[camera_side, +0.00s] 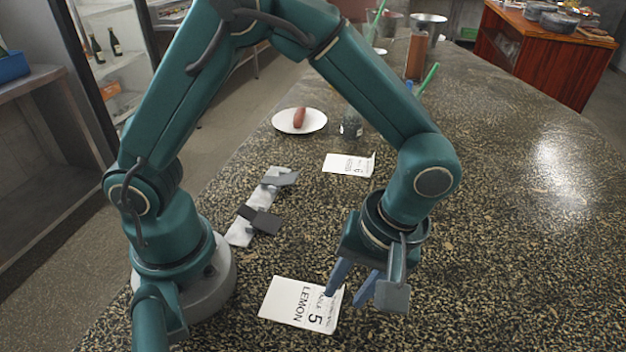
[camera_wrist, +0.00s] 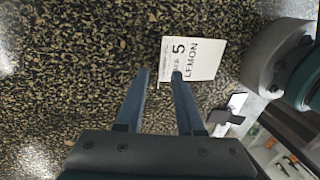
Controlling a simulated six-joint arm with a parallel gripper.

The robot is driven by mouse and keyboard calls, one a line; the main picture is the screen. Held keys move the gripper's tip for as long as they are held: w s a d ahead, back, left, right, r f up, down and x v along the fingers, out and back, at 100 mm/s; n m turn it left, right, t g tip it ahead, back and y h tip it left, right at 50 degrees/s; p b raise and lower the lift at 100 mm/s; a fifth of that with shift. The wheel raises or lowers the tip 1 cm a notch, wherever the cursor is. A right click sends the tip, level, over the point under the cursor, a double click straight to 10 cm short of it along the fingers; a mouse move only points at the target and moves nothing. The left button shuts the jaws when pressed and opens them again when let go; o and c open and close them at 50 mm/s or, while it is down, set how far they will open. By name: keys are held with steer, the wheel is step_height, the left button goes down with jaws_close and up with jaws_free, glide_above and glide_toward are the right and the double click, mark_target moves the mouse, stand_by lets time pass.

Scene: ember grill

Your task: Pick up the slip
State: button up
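A white slip (camera_side: 301,304) printed "LEMON" and "5" lies flat on the speckled counter in front of my base. It also shows in the wrist view (camera_wrist: 198,57), just beyond my fingertips. My gripper (camera_side: 345,298) is open and empty, pointing down beside the slip's right edge in the side view. In the wrist view the gripper (camera_wrist: 160,75) has its two blue-grey fingers apart, with one fingertip over the slip's edge. I cannot tell whether it touches. Another white slip (camera_side: 346,164) lies further back, with one corner curled up.
A grey strip with dark pieces (camera_side: 259,209) lies near my base. The counter (camera_side: 520,230) is clear on the right.

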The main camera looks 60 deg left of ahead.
steer(key=shift+x, duration=1.1)
jaws_close()
stand_by(0.7)
